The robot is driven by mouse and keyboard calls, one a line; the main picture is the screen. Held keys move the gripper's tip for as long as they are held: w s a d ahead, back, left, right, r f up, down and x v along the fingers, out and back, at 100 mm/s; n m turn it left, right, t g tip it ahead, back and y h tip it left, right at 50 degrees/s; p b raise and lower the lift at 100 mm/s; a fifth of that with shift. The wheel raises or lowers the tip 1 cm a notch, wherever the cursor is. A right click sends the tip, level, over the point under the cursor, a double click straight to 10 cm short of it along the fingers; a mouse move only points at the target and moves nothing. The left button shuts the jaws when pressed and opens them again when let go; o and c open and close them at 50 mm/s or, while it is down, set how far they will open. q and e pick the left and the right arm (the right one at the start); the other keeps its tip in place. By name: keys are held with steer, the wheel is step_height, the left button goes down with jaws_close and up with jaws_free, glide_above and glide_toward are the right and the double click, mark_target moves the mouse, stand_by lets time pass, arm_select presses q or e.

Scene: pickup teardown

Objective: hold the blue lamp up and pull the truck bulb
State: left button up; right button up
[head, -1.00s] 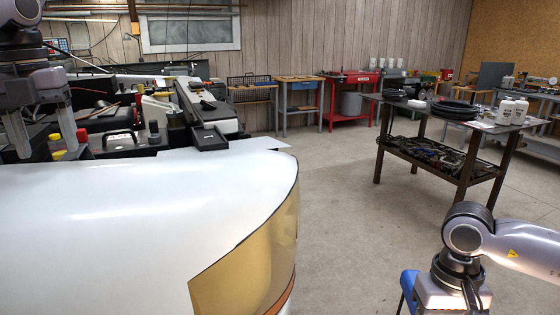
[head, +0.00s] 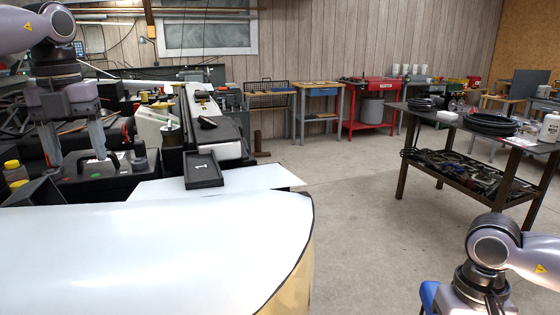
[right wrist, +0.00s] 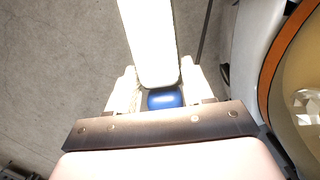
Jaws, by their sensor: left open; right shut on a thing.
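My right gripper is shut on the blue lamp (head: 428,296), which shows at the bottom right of the head view, beside my right wrist. In the right wrist view, the lamp's blue part (right wrist: 165,98) sits between the fingers of my right gripper (right wrist: 155,98), and a bright white bar (right wrist: 150,45) extends beyond them. My left gripper (head: 76,165) is open and empty, fingers down, above the engine bay at the left. A clear faceted piece (right wrist: 308,108) with orange trim shows at the right wrist view's right edge. I cannot make out the bulb.
The truck's white fender (head: 150,250) fills the lower left, with an amber lens edge (head: 292,285) at its front. A black tray (head: 203,170) sits behind it. A dark workbench (head: 480,140) stands at the right. The floor between is clear.

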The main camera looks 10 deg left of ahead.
arm_select(q)
step_height(320, 180, down, 10)
steer(key=shift+f, duration=0.1)
arm_select(e)
steer(key=shift+r, duration=0.15)
arm_select(q)
steer(key=c, duration=1.1)
